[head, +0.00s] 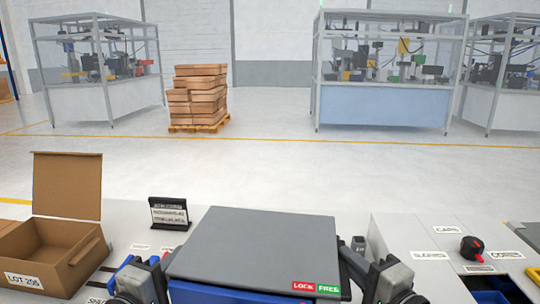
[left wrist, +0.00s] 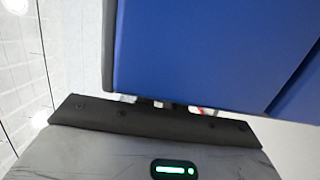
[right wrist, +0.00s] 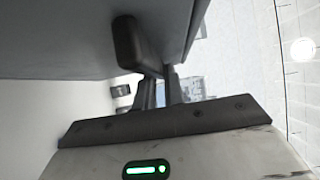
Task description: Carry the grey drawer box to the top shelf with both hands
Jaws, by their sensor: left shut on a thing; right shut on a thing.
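The grey drawer box (head: 265,243) is at the bottom middle of the head view, with a flat grey lid, a red LOCK and green FREE label, and blue at its front edge. My left gripper (head: 163,268) is shut on its left side; my right gripper (head: 357,262) is shut on its right side. The left wrist view shows a blue face of the box (left wrist: 205,55) close up. The right wrist view shows its grey face (right wrist: 60,40) and a dark handle (right wrist: 130,42). The fingertips are mostly hidden. I cannot tell whether the box touches the table. No top shelf is recognisable.
An open cardboard box (head: 40,262) marked LOT 205 stands at the left. A black knob (head: 471,248) and labels are on the right-hand surface. A pallet of cartons (head: 198,95) and machine cells stand far back.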

